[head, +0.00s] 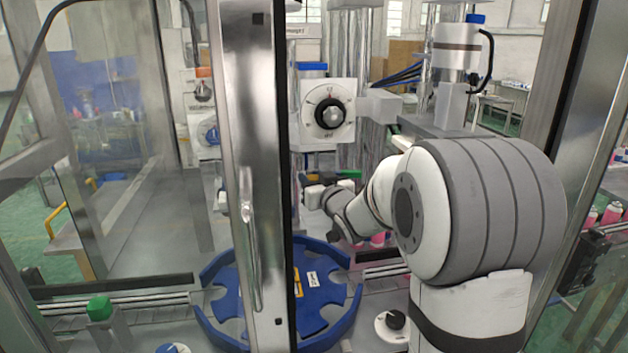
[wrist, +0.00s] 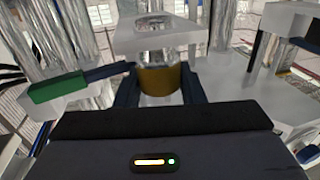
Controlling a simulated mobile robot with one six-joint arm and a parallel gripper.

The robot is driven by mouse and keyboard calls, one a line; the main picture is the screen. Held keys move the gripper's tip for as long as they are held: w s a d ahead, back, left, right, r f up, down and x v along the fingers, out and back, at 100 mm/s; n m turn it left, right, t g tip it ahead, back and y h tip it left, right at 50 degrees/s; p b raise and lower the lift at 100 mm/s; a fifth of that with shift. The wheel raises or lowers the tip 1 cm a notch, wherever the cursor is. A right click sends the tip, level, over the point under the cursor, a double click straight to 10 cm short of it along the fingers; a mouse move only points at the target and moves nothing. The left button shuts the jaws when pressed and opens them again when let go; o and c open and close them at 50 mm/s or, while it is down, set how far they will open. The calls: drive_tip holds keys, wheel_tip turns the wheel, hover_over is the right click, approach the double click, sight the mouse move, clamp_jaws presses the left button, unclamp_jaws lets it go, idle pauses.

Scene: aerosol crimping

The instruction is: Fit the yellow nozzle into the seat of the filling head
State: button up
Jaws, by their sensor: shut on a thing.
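The yellow nozzle (wrist: 160,80) shows in the wrist view as a short dark-yellow cylinder, upright between the two dark fingers of my gripper (wrist: 159,88). My gripper is shut on it. A pale block (wrist: 155,28), apparently the filling head, is directly above the nozzle, with a shiny round metal part at its underside. The nozzle's top is close under that part; I cannot tell whether they touch or how far it is inside. In the head view my gripper (head: 318,194) reaches in behind the door post, and the nozzle cannot be made out there.
A green block (wrist: 58,88) on a pale bracket is left of the fingers. Shiny columns (wrist: 60,40) flank the work spot. In the head view a blue star-wheel ring (head: 345,318) lies below my arm, and a steel door post (head: 250,180) stands in front.

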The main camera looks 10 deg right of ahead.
drive_tip(key=shift+f, duration=0.25)
drive_tip(key=o, duration=1.1)
drive_tip(key=shift+s, duration=0.1)
drive_tip(key=shift+o, duration=0.2)
drive_tip(key=shift+s+d+f+b, duration=0.1)
drive_tip(key=shift+s+d+b, duration=0.05)
drive_tip(key=shift+s+b, duration=0.2)
drive_tip(key=b+v, duration=0.1)
drive_tip(key=v, duration=0.6)
drive_tip(key=shift+a+r, duration=0.2)
drive_tip(key=shift+a, duration=0.05)
